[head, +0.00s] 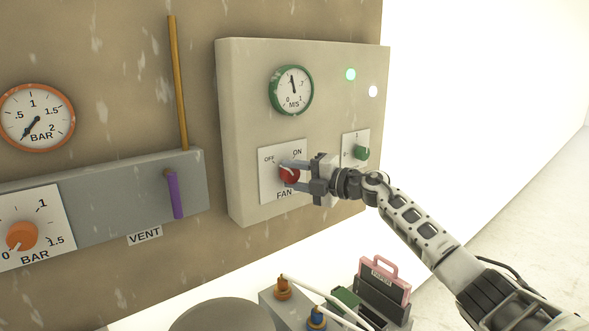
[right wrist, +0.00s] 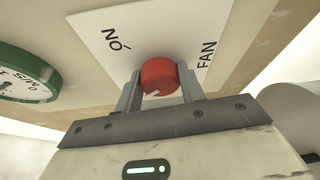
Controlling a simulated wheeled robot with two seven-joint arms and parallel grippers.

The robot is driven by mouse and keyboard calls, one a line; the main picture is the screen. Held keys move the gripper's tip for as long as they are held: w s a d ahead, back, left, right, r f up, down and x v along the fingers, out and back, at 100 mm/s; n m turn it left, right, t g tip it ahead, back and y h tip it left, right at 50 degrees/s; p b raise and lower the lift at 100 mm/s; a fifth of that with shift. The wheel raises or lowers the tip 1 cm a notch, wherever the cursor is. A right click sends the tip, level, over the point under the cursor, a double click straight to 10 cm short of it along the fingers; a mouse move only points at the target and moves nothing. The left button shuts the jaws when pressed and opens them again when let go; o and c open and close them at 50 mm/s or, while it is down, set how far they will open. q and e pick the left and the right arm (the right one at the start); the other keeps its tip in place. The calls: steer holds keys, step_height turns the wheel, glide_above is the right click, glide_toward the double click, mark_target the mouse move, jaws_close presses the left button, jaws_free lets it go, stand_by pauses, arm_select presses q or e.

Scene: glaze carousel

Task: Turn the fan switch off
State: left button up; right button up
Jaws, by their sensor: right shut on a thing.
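The fan switch is a red round knob (head: 289,175) on a white plate (head: 268,191) marked OFF at upper left, ON at upper right and FAN below. My right gripper (head: 291,171) reaches in from the right and is shut on the knob. In the right wrist view the red knob (right wrist: 158,75) sits between the two fingers of my right gripper (right wrist: 160,92). A pale pointer mark shows on the knob, but the fingers partly hide it and I cannot tell its exact setting. My left gripper is not in view.
A green-rimmed M/S dial (head: 291,90) sits above the plate, its needle near upright. A green lamp (head: 350,74) and a white lamp (head: 373,91) glow. A green knob (head: 361,153) is close to the right. A pink-handled block (head: 379,276) and plugs stand below.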

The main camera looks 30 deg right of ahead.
arm_select(q)
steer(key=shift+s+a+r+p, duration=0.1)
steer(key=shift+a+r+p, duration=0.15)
steer(key=shift+p, duration=0.15)
arm_select(e)
steer(key=shift+n, duration=0.6)
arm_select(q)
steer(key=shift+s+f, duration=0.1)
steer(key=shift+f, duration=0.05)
arm_select(e)
steer(key=shift+f+g, duration=0.1)
steer(key=shift+g, duration=0.2)
steer(key=o, duration=1)
steer(key=shift+c, duration=0.2)
arm_select(q)
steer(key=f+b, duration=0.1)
steer(key=b, duration=0.1)
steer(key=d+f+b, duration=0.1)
steer(key=b, duration=0.2)
arm_select(e)
steer(key=v, duration=1.6)
steer(key=shift+a, duration=0.15)
